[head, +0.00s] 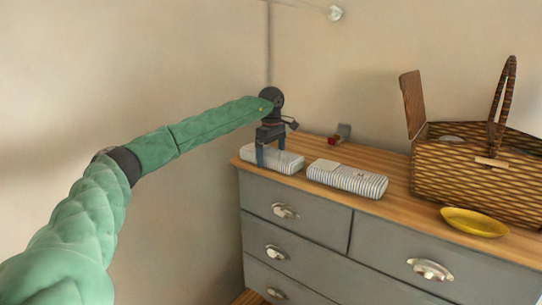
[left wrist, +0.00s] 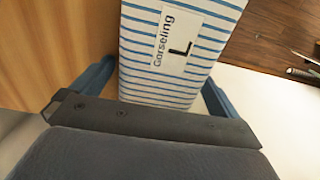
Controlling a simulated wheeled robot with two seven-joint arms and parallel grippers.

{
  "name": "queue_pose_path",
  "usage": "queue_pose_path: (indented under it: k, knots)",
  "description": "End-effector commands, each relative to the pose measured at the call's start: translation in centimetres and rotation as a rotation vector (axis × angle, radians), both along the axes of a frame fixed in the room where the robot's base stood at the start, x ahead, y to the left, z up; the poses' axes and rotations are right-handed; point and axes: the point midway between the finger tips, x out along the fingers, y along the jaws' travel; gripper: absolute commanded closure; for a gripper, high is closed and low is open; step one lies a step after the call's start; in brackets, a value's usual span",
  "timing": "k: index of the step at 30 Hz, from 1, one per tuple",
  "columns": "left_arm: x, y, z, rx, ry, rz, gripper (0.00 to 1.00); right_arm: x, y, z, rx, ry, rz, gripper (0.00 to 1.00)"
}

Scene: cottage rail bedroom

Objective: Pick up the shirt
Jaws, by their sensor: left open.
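A folded shirt (head: 289,165), white with thin stripes, lies flat at the left end of the dresser top. My left gripper (head: 270,152) is over it, pointing down with its blue fingers open. In the left wrist view the shirt (left wrist: 160,65) has blue stripes and a white label reading "Garseling L". It lies between the two fingers, one on each side; whether they touch it I cannot tell. The gripper's palm hides the shirt's near part. A second folded striped item (head: 346,180) lies to the right on the dresser. My right gripper is not in view.
The grey dresser (head: 300,222) has a wooden top and metal handles. A wicker basket (head: 470,165) with a raised lid stands at the right, with a yellow dish (head: 474,222) before it. A small red and grey object (head: 338,135) is near the wall. Walls stand close behind and left.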

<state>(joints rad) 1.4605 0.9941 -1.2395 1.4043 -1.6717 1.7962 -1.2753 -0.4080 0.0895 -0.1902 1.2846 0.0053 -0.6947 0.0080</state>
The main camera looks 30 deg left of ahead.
Motion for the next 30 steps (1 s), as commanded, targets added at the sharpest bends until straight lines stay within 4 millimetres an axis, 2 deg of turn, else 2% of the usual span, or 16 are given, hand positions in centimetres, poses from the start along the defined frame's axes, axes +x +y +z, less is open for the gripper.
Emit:
queue_pose_path:
  k: [10,17,29,30]
  knots:
    - [-0.01,0.04,-0.41,0.0,-0.001,0.0,0.0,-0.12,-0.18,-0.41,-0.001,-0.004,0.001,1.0]
    - [-0.01,0.04,-0.41,0.0,-0.001,0.001,0.45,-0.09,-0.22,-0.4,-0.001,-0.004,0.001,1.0]
    - [0.03,0.03,0.07,0.0,-0.002,0.001,0.45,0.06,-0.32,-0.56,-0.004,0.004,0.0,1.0]
    - [0.03,0.03,0.31,0.0,-0.002,0.001,0.45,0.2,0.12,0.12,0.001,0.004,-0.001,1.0]
